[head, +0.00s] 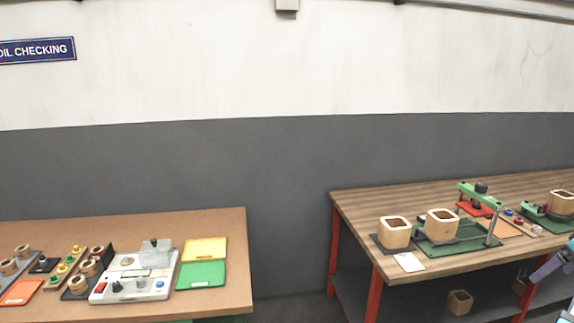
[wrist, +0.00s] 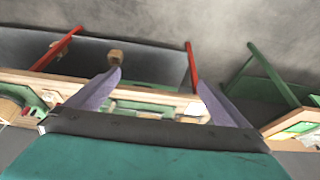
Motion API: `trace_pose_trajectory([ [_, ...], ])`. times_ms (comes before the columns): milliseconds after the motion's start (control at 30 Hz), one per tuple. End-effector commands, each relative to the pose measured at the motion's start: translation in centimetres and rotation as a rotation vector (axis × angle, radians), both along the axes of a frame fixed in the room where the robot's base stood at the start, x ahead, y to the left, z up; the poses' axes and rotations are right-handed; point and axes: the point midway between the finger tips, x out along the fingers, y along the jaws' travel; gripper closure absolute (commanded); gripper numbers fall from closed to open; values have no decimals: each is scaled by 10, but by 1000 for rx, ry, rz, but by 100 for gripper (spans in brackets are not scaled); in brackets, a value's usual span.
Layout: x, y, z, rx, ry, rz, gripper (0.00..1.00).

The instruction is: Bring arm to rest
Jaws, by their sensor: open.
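My gripper (wrist: 155,92) shows in the wrist view with its two purple fingers spread wide apart and nothing between them. Part of my arm end, purple and teal, also shows at the right edge of the head view (head: 552,268), in front of the right workbench (head: 350,205). The fingertips are not clearly visible there. In the wrist view, the bench edge (wrist: 70,80) with its red legs lies beyond the fingers, and the view looks tilted or upside down. I cannot tell the exact distance from the gripper to the bench.
The right bench carries square wooden coils (head: 395,234) and a green clamp fixture (head: 480,195). A loose wooden coil (head: 460,302) sits on its lower shelf. The left bench (head: 130,225) holds a tester (head: 132,286), a yellow tray (head: 205,250) and a green tray (head: 201,275). A gap separates the benches.

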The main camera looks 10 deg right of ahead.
Motion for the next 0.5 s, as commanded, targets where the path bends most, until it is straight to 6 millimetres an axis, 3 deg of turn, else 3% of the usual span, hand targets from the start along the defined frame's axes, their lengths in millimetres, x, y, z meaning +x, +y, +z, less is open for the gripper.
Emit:
trace_pose_trajectory([
  [267, 40, 27, -17, 20, 9, 59, 0],
  [500, 85, 64, -52, 58, 30, 131, 0],
])
